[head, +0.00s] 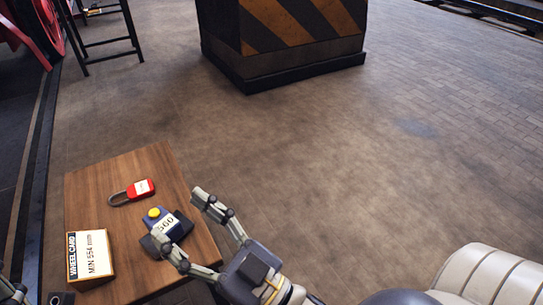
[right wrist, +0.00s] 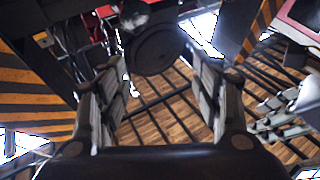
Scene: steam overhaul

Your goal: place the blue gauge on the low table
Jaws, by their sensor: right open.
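The blue gauge (head: 165,224), with a yellow knob and a white label reading 560, is on the low table (head: 118,170), beside or on a dark block-like piece.
A red padlock (head: 136,191) lies near the table's far side. A wheel card (head: 89,256) stands at its near left. A striped pedestal (head: 285,40) stands beyond, and a dark stool (head: 105,40) at the back left. The floor right of the table is clear.

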